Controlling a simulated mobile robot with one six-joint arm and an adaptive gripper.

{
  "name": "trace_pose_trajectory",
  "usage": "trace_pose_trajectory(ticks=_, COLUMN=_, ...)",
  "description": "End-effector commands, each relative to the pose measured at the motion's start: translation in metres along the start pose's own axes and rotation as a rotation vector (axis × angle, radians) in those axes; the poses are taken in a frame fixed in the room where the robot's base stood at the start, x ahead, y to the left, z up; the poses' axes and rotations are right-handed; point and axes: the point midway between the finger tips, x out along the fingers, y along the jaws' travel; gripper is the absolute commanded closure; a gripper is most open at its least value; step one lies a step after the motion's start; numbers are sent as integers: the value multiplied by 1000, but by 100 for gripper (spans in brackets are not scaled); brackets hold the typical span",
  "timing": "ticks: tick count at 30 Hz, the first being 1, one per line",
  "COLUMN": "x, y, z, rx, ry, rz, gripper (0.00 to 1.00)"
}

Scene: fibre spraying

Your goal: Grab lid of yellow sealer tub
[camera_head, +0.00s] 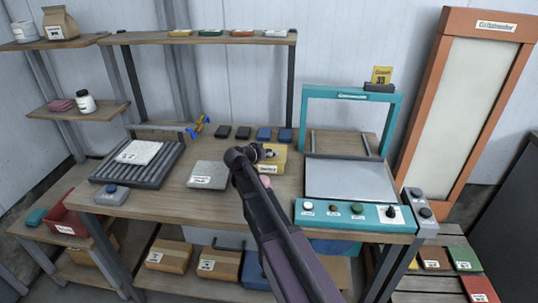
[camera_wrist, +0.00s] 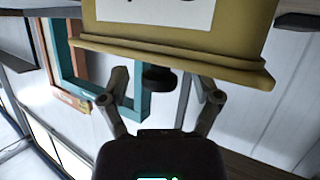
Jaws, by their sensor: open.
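The yellow sealer tub (camera_head: 277,157) stands on the workbench, partly hidden behind my arm in the head view. In the wrist view the tub (camera_wrist: 238,25) appears upside down at the top, with part of a white label. Its yellow lid (camera_wrist: 170,56) shows as a wider band, with a dark round knob (camera_wrist: 158,78) sticking out from it. My gripper (camera_wrist: 163,82) is open, with one finger on each side of the knob and gaps visible. In the head view my gripper (camera_head: 259,153) is at the tub's top; contact cannot be told.
A grey slab (camera_head: 208,175) lies left of the tub, and a roller tray (camera_head: 130,172) is farther left. A teal-framed machine (camera_head: 350,180) stands close on the right. Several small dark and blue blocks (camera_head: 243,132) line the bench behind. A shelf (camera_head: 200,38) hangs above.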

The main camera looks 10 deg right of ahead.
Motion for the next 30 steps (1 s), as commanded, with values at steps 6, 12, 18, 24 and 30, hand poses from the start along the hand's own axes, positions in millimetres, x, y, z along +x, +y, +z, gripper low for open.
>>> trace_pose_trajectory(ticks=6, x=0, y=0, z=0, rx=0, ry=0, rz=0, gripper=31)
trace_pose_trajectory(ticks=12, x=0, y=0, z=0, rx=0, ry=0, rz=1, gripper=90)
trace_pose_trajectory(ticks=18, x=0, y=0, z=0, rx=0, ry=0, rz=1, gripper=100)
trace_pose_trajectory(ticks=24, x=0, y=1, z=-1, rx=0, ry=0, rz=1, gripper=100)
trace_pose_trajectory(ticks=30, x=-2, y=1, z=-5, rx=0, ry=0, rz=1, gripper=100)
